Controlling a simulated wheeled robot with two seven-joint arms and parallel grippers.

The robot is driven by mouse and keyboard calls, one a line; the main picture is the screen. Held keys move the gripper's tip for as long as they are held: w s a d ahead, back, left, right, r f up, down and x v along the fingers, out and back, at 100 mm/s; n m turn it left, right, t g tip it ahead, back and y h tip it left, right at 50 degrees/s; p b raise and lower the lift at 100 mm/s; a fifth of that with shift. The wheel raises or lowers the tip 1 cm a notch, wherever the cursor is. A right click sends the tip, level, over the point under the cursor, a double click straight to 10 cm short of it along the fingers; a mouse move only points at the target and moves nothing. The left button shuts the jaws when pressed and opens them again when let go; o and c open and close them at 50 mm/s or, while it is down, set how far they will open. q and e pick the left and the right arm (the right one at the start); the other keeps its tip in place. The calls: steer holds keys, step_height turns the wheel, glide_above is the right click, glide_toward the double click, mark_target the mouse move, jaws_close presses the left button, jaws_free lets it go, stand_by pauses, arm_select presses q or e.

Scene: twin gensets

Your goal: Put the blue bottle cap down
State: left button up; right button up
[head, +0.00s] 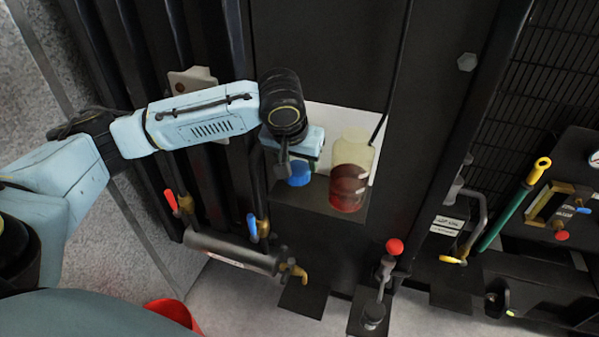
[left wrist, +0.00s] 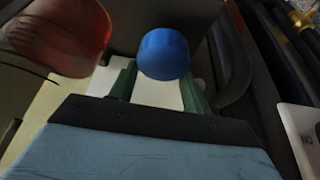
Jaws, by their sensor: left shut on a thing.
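The blue bottle cap (left wrist: 163,54) is between the two green fingertips of my left gripper (left wrist: 160,85), which is shut on it, in the left wrist view. In the head view the cap (head: 299,173) shows just below my left gripper (head: 297,158), over or on a small dark shelf (head: 318,199); whether it touches the shelf I cannot tell. An uncapped-looking bottle (head: 350,172) with dark red liquid stands on the shelf just right of the cap. The bottle (left wrist: 62,35) also shows at upper left in the left wrist view. My right gripper is not in view.
A white panel (head: 318,118) backs the shelf. Below are a grey cylinder (head: 232,252) and valves with red (head: 171,201) and blue (head: 252,226) handles. A red-knobbed lever (head: 394,247) stands lower right. The shelf's free room beside the bottle is small.

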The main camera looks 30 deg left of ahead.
mark_target(297, 168)
arm_select(q)
step_height(297, 168, down, 4)
steer(key=shift+r, duration=0.1)
steer(key=shift+w, duration=0.15)
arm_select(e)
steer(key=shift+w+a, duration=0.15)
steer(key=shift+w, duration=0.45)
arm_select(q)
steer(key=shift+f, duration=0.25)
steer(key=o, duration=1.1)
steer(key=v, duration=1.2)
steer(key=shift+r+p, duration=0.1)
steer(key=shift+p, duration=0.25)
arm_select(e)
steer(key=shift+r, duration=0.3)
